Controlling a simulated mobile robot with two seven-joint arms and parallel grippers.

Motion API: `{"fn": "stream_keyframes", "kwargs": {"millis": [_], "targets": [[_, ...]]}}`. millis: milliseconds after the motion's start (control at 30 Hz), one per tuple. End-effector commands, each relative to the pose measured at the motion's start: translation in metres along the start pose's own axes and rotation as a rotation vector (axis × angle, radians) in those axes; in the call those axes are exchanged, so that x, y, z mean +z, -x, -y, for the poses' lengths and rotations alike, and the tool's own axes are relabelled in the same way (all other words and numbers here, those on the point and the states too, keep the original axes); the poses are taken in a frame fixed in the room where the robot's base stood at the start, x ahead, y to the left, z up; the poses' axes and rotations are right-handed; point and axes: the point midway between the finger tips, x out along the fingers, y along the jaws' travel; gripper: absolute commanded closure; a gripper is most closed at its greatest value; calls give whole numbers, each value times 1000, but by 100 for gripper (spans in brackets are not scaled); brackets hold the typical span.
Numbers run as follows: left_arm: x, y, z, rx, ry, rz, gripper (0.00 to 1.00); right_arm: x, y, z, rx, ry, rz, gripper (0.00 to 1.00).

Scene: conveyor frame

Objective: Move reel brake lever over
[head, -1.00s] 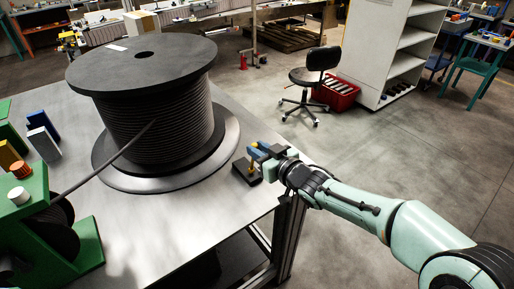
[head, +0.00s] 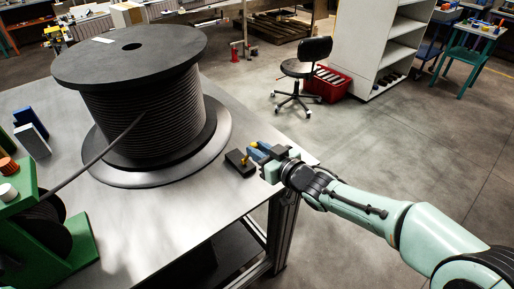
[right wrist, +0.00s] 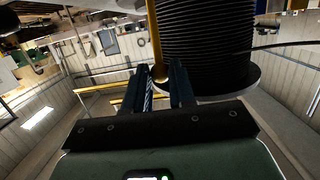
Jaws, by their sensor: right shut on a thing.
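The reel (head: 140,110) is a large black flanged drum wound with dark cable. It stands on the metal table, and it also shows in the right wrist view (right wrist: 205,35). The brake lever is a thin yellow rod with a ball end on a small black base (head: 240,163), right of the reel near the table's edge. My right gripper (head: 258,150) is shut on the lever near its ball end. In the right wrist view the yellow lever (right wrist: 154,35) runs down to the ball between the fingertips (right wrist: 160,72). My left gripper is not in view.
A green stand (head: 60,245) with a smaller spool sits at the table's front left, and a cable runs from it to the reel. Small blue and grey blocks (head: 32,140) stand at the left. A chair (head: 303,70) and red crate (head: 328,85) are beyond the table.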

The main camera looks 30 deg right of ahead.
Motion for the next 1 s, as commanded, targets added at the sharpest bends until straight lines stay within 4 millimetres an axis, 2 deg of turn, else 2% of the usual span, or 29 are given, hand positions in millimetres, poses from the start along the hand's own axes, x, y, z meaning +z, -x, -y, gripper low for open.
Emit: {"fn": "stream_keyframes", "kwargs": {"millis": [233,500,533,600,633,1000], "targets": [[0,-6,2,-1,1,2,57,14,13,0,0,-2,6,93],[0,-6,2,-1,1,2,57,14,15,0,0,-1,5,93],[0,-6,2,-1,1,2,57,14,15,0,0,-1,5,73],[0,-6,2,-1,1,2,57,14,15,0,0,-1,5,50],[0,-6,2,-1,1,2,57,14,15,0,0,-1,4,46],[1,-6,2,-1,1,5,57,12,20,0,1,0,1,46]]}}
